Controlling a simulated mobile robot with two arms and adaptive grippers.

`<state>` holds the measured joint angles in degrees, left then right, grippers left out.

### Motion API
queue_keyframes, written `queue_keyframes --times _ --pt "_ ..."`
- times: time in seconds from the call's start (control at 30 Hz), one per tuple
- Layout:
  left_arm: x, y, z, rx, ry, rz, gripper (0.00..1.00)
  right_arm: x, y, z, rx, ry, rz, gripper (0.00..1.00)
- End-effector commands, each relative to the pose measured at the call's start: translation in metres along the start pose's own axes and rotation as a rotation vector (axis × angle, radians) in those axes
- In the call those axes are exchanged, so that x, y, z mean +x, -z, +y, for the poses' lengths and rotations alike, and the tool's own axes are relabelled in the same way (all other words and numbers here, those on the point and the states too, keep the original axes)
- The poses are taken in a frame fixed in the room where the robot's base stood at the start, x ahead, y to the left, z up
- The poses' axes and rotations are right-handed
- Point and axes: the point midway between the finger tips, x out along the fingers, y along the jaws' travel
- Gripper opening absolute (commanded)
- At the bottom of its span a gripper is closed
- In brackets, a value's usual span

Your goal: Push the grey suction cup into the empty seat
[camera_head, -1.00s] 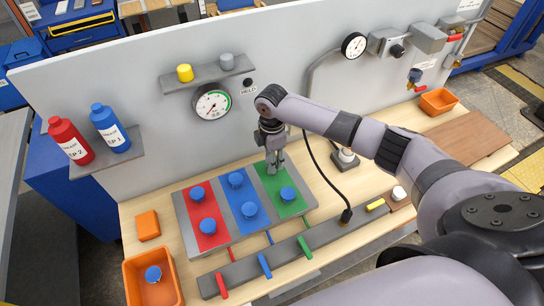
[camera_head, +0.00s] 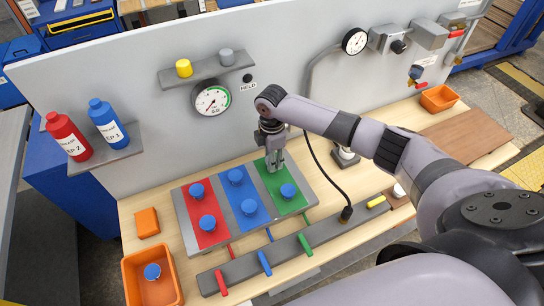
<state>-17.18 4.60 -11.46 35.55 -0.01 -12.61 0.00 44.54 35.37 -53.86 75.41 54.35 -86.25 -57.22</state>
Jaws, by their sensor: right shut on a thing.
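My right gripper (camera_head: 275,163) reaches down to the far end of the green strip (camera_head: 270,183) on the board. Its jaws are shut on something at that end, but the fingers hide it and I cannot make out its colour. The seat under the fingers is hidden too. A blue suction cup (camera_head: 288,191) sits on the nearer part of the green strip. The red strip (camera_head: 207,239) and blue strip (camera_head: 247,230) each carry two blue cups. A grey cup (camera_head: 226,56) stands on the wall shelf beside a yellow cup (camera_head: 184,68). My left gripper is not in view.
An orange bin (camera_head: 135,272) with a blue cup (camera_head: 152,271) stands at the front left, near an orange block (camera_head: 147,222). A grey rail (camera_head: 290,248) with coloured levers runs in front of the board. A black hose (camera_head: 322,178) hangs right of my gripper.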

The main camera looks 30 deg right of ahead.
Motion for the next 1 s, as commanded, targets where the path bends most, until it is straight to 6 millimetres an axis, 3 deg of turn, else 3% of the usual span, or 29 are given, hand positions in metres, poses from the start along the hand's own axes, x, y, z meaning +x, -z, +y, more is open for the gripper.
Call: queue_keyframes --times 0.47,0.5,0.83,1.0 --pt "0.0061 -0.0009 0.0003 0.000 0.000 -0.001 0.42 0.0116 0.0002 -0.0004 0.000 0.001 0.000 0.06" --pt "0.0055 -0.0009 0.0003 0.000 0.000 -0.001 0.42 0.0109 0.0002 -0.0004 0.000 0.001 0.000 0.35" --pt "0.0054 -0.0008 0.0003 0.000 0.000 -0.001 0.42 0.0103 0.0000 -0.0001 0.000 0.001 0.000 0.57" --pt "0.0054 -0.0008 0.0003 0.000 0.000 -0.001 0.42 0.0101 -0.0001 0.0000 0.000 0.000 0.000 0.57"
